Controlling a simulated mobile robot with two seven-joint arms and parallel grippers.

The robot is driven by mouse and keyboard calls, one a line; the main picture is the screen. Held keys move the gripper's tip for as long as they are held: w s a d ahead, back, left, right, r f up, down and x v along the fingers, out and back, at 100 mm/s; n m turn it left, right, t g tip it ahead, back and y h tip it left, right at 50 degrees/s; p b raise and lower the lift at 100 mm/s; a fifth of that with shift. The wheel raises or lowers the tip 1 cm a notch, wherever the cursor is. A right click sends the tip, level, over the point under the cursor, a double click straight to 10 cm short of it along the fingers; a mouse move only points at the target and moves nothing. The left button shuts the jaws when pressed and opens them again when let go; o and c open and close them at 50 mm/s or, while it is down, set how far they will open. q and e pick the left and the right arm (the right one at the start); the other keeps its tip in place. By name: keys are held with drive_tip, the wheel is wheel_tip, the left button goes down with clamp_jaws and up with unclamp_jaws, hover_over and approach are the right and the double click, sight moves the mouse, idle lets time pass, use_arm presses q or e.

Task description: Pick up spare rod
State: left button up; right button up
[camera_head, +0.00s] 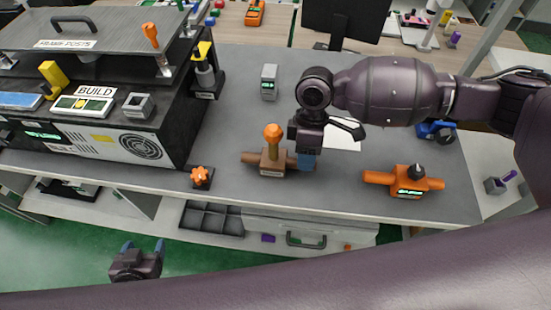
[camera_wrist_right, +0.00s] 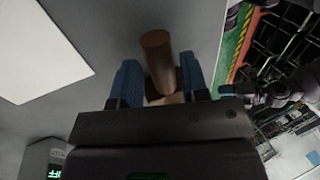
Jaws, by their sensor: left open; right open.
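A brown rod (camera_wrist_right: 158,60) shows in the right wrist view, its near part between the blue fingers of my right gripper (camera_wrist_right: 162,85). The fingers stand apart on either side of it. In the head view my right gripper (camera_head: 306,160) points down at the right side of a brown fixture (camera_head: 271,162) with an orange knob (camera_head: 272,133), and hides that side. I cannot tell for certain whether this rod is the spare rod or part of the fixture. My left gripper (camera_head: 142,254) is open and empty, low at the left, in front of the bench.
An orange fixture (camera_head: 407,181) with a black knob stands right on the grey bench (camera_head: 345,193). A small orange-knobbed piece (camera_head: 201,177) is near the front edge. The BUILD machine (camera_head: 95,130) fills the left. White paper (camera_head: 344,138) lies behind my right gripper.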

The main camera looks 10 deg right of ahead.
drive_tip(key=shift+x, duration=1.2)
clamp_jaws()
